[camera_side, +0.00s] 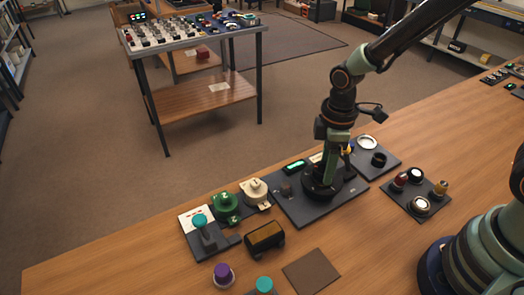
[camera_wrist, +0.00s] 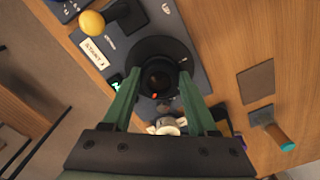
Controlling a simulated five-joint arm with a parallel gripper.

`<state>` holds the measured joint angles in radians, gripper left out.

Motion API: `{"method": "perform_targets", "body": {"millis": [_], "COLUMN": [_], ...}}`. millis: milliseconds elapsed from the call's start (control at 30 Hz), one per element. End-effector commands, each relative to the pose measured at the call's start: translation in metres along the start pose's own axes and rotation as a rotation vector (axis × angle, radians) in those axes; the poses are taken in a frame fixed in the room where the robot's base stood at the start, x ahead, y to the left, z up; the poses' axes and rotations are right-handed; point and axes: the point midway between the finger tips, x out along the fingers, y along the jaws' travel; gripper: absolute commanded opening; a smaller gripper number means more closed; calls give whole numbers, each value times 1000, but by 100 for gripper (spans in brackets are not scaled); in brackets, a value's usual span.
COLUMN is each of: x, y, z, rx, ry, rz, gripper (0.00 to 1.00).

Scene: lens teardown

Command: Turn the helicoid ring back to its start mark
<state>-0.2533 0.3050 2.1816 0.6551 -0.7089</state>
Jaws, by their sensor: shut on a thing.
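The helicoid ring (camera_side: 311,187) is a black round part standing on a dark grey plate (camera_side: 289,209) on the bench. In the wrist view the black ring (camera_wrist: 150,48) surrounds a dark lens barrel with a small reddish glint. My gripper (camera_side: 330,180) points straight down over it. In the wrist view my gripper's two green fingers (camera_wrist: 159,80) lie on either side of the barrel and are shut on the ring. The fingers hide part of its rim. I cannot make out a start mark.
A green-lit display (camera_side: 295,166) sits on the plate behind the ring. Green (camera_side: 225,206) and cream (camera_side: 256,191) round parts stand at left. A brown mat (camera_side: 311,270) lies in front, with bare wood around it.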

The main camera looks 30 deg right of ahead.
Motion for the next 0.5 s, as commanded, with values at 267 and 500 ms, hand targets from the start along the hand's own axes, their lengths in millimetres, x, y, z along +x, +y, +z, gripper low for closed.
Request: {"method": "perform_targets", "body": {"millis": [267,500], "x": [0,0], "y": [0,0], "z": [0,0], "rx": [1,1], "ry": [0,0], "rz": [0,0], "gripper": [66,89]}}
